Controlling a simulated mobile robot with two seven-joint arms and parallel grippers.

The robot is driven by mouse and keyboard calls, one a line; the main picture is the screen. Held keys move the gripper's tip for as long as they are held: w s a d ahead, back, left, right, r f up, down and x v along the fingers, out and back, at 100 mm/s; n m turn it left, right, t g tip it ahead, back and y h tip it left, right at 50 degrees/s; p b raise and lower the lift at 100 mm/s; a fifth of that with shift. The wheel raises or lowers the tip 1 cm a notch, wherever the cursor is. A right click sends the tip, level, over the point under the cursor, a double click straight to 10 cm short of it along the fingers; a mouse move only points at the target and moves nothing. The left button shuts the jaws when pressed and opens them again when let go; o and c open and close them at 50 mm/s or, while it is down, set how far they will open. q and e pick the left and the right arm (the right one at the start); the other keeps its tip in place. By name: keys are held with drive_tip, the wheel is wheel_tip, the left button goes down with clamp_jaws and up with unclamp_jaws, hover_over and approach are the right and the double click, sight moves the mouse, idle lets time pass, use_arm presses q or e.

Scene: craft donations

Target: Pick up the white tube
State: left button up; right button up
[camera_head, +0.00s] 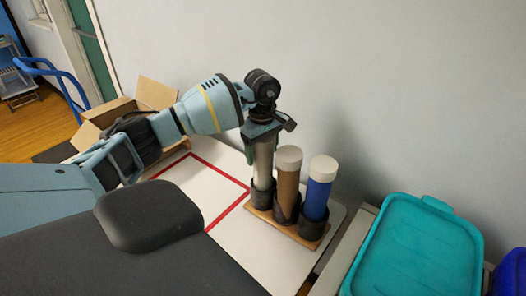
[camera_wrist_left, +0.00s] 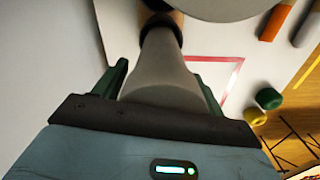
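The white tube (camera_head: 263,163) stands upright in the left dark holder of a wooden rack (camera_head: 288,228). My left gripper (camera_head: 263,143) points down over its upper end, with a green finger beside the tube. In the left wrist view the pale tube (camera_wrist_left: 165,72) runs between the two fingers of the left gripper (camera_wrist_left: 161,70), with narrow gaps seeming to show on both sides. The gripper looks open around the tube. The tube's top is hidden by the gripper. My right gripper is not in view.
A brown tube (camera_head: 287,187) and a blue tube (camera_head: 318,192), both white-capped, stand close on the right in the rack. A red outline (camera_head: 228,212) marks the white table. An open cardboard box (camera_head: 110,112) is behind left, and a teal-lidded bin (camera_head: 420,250) is at right.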

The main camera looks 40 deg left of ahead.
use_arm(q)
drive_tip(key=c, duration=0.9)
drive_tip(key=shift+r, duration=0.1)
